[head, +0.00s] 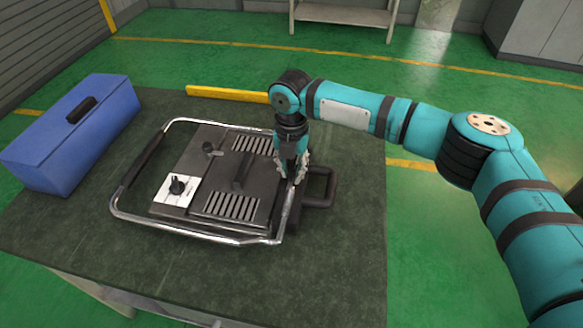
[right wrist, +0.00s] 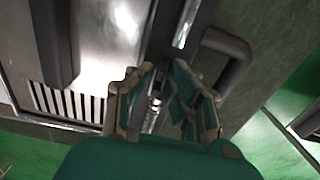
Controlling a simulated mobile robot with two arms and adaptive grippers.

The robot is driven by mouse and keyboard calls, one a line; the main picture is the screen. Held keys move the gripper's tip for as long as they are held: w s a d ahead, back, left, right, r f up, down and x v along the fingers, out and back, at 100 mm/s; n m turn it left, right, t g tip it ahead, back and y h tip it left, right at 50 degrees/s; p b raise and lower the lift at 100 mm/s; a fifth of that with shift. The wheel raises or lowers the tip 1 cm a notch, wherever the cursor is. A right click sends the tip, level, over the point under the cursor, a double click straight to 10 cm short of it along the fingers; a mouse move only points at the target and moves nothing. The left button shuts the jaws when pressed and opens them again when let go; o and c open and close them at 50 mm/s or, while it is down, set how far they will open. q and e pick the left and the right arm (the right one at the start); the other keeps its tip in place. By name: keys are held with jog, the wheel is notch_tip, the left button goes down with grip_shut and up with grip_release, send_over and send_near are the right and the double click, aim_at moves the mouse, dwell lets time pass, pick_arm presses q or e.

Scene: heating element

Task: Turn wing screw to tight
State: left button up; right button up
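The heating element is a dark flat unit (head: 190,150) with slotted vents and a chrome tube frame (head: 205,236), lying on the table. My right gripper (head: 292,172) points down at the unit's right side, close to the frame and the black loop handle (head: 321,190). In the right wrist view its fingers (right wrist: 166,85) are apart. A small shiny metal part (right wrist: 155,99) shows between them; it may be the wing screw, but I cannot tell its shape or whether a finger touches it. No wing screw is clearly visible in the head view. My left gripper is out of view.
A white plate with a black dial (head: 178,186) and a small black knob (head: 209,147) sit on the unit. A blue toolbox (head: 75,130) stands at the table's left. A yellow bar (head: 228,94) lies behind the unit. The front of the dark table (head: 290,285) is clear.

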jog(key=shift+c, duration=1.1)
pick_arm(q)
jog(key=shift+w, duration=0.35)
pick_arm(e)
grip_shut()
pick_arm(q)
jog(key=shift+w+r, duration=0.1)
pick_arm(e)
jog(key=shift+r+m+p, duration=0.2)
jog(key=shift+m+p, duration=0.3)
jog(key=shift+p, duration=0.2)
jog(key=m+p, duration=0.4)
jog(key=shift+r, duration=0.1)
jog(key=shift+m+p, duration=0.9)
jog(key=shift+p, duration=0.1)
jog(key=m+p, duration=0.4)
jog(key=m, duration=0.2)
jog(key=shift+p, duration=0.35)
pick_arm(q)
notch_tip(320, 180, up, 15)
jog(key=p, duration=0.2)
jog(key=shift+p, duration=0.4)
pick_arm(e)
jog(key=m, duration=0.5)
jog(key=shift+w+f, duration=0.1)
jog(key=shift+f, duration=0.1)
